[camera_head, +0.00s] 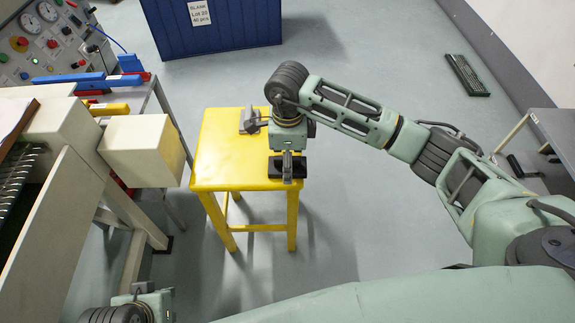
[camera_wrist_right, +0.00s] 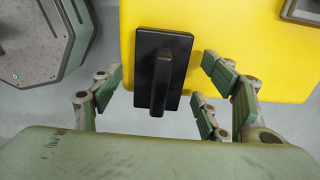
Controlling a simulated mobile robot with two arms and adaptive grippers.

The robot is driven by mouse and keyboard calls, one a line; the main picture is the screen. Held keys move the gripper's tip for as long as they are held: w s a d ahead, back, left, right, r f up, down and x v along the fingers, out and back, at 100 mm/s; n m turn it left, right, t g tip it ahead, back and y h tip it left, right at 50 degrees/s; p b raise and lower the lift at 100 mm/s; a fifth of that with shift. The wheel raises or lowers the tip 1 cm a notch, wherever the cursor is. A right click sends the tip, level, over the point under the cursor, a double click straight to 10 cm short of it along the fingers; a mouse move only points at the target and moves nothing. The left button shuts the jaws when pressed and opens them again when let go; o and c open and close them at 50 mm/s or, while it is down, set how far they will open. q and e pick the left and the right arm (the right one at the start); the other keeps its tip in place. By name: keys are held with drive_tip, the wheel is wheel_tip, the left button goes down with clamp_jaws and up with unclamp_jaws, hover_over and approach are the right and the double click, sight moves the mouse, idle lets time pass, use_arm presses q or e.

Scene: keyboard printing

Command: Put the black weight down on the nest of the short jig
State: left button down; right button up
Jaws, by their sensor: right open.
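The black weight (camera_head: 276,168) is a flat block with an upright handle. It is at the right edge of the yellow stool and partly overhangs it in the right wrist view (camera_wrist_right: 146,62). Whether it touches the stool top is not clear. My right gripper (camera_wrist_right: 162,84) is open, with its fingers spread on both sides of the weight, apart from it. A grey metal jig (camera_head: 250,121) sits farther back on the stool; its corner shows in the right wrist view (camera_wrist_right: 300,12). Its nest is too small to make out. My left gripper (camera_head: 146,288) shows only in part at the bottom left.
The yellow stool (camera_head: 218,150) has bare room on its left half. A cream machine (camera_head: 145,150) stands close on the left. A blue bin (camera_head: 225,32) stands behind. A grey table (camera_head: 555,125) is at the right. Open floor lies around the stool.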

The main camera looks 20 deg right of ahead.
clamp_jaws()
idle(0.6)
drive_tip(key=shift+w+r, duration=0.1)
drive_tip(key=shift+r, duration=0.05)
